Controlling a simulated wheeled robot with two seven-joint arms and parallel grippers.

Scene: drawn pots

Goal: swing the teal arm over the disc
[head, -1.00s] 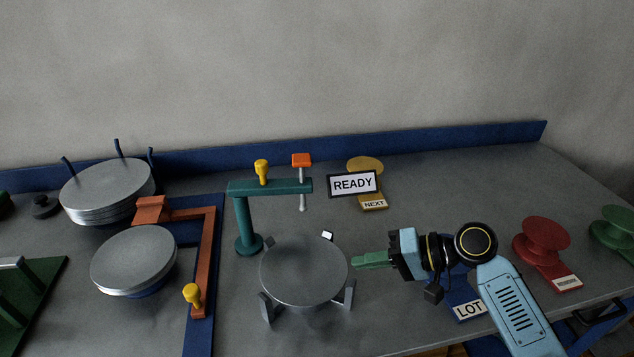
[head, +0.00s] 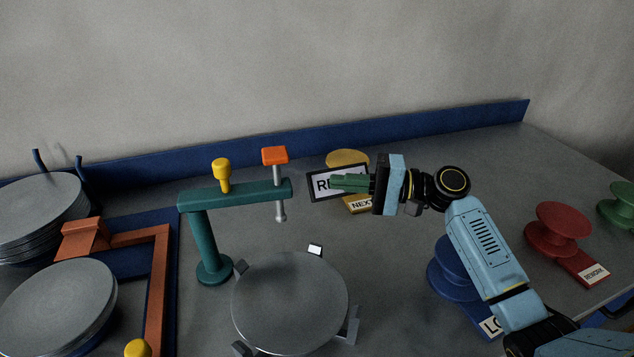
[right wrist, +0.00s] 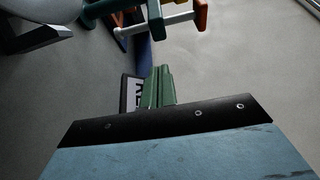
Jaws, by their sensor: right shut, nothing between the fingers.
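The teal arm (head: 240,194) stands on a teal post behind and left of the disc, with a yellow knob (head: 222,173) on top and an orange-capped pin (head: 275,157) near its right end. The arm's free end points right, behind the disc. The grey disc (head: 290,302) rests between several grey jaws at the front. My right gripper (head: 338,182) is shut and empty, its green fingers pointing left in front of the sign, right of the pin and apart from it. In the right wrist view the shut fingers (right wrist: 157,88) show below the teal arm (right wrist: 98,10). My left gripper is not in view.
A sign (head: 318,186), partly hidden by my fingers, and a yellow spool (head: 347,158) stand behind. Blue (head: 452,270), red (head: 557,228) and green (head: 618,205) spools stand right. Grey disc stacks (head: 40,215) and an orange bracket (head: 160,280) lie left.

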